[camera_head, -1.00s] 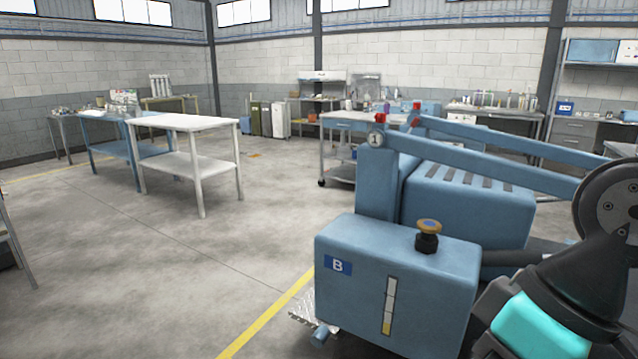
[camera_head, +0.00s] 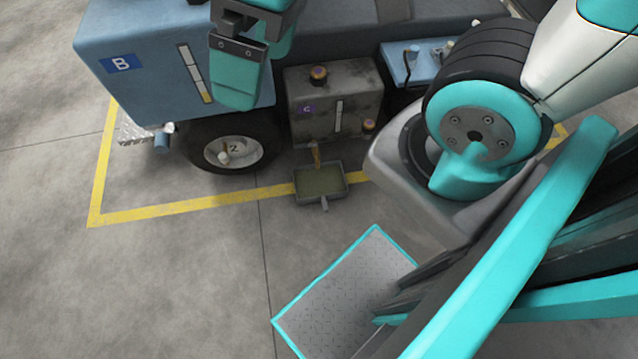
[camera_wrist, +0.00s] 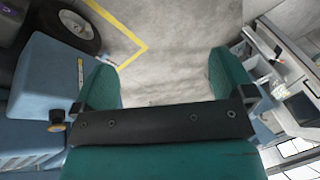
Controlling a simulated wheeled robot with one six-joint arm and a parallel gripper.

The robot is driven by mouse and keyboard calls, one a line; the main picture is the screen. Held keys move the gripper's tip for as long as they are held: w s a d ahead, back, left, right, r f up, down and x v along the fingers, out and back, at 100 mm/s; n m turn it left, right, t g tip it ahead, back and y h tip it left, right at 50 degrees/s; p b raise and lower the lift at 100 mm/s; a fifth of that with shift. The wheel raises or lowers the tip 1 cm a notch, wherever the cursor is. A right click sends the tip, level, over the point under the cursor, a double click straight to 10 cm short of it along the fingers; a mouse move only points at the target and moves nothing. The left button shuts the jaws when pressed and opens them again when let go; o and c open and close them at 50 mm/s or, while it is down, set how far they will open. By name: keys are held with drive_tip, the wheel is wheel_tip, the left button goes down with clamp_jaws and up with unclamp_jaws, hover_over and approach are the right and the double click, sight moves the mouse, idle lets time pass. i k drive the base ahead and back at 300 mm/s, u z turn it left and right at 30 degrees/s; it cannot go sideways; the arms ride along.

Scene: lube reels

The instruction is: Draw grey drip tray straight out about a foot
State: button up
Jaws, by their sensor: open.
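The grey drip tray (camera_head: 337,195) lies on the floor below the grey tank marked C, over the yellow line. It is shallow, with a greenish liquid or floor inside. A short grey handle (camera_head: 324,204) sticks out from its near side. My gripper (camera_head: 237,85) is up at the top of the head view, in front of the blue tank B, well above and to the left of the tray. In the wrist view, the gripper (camera_wrist: 165,80) is open with nothing between its teal fingers. The tray does not show in the wrist view.
The grey tank C (camera_head: 325,98) stands behind the tray, with a brown spout or tap (camera_head: 315,153) just above the tray's back edge. A wheel (camera_head: 232,148) is to the left. My base is at lower right. Floor in front of the tray is clear to the left.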

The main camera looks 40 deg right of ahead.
sight(312, 185)
drive_tip(key=z, duration=2.5)
drive_tip(key=i, duration=0.4)
drive_tip(key=u, duration=2.6)
